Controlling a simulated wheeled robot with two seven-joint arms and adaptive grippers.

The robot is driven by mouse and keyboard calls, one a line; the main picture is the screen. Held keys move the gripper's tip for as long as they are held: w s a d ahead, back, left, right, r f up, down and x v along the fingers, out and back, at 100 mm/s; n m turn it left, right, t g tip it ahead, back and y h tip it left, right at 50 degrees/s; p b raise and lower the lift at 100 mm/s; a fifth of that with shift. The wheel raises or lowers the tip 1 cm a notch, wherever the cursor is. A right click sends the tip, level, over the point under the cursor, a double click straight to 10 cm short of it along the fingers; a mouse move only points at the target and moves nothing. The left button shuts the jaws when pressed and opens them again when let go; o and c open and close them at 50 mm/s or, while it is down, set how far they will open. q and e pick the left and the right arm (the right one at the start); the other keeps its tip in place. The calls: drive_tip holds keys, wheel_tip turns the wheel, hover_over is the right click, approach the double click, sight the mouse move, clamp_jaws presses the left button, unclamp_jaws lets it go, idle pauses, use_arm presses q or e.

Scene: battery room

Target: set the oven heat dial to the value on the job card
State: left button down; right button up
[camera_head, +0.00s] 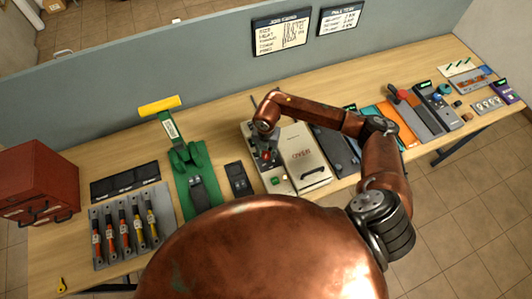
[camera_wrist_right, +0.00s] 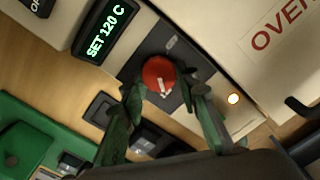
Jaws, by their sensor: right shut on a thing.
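The oven (camera_head: 312,160) is a pale box on the bench, with its lettering upside down in the head view. Its heat dial is a red round knob with a white mark, clear in the wrist view (camera_wrist_right: 159,73) on a dark plate. My right gripper (camera_wrist_right: 165,92) is shut on this dial, one finger on each side. In the head view my right gripper (camera_head: 267,154) is over the oven's control side. The oven display (camera_wrist_right: 107,30) reads SET 120 C. The job card (camera_head: 281,32) hangs on the grey panel; its values are too small to read surely. My left gripper is out of view.
A green press (camera_head: 190,165) with a yellow handle stands left of the oven. A rack of several coloured tools (camera_head: 127,225) and a red cabinet (camera_head: 38,180) are farther left. Orange and grey devices (camera_head: 400,120) stand to the right. A second card (camera_head: 340,18) hangs beside the job card.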

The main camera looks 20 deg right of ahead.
sight(266, 155)
drive_tip(key=o, duration=1.2)
drive_tip(key=shift+c, duration=0.2)
drive_tip(key=shift+r, duration=0.1)
wheel_tip(266, 155, up, 12)
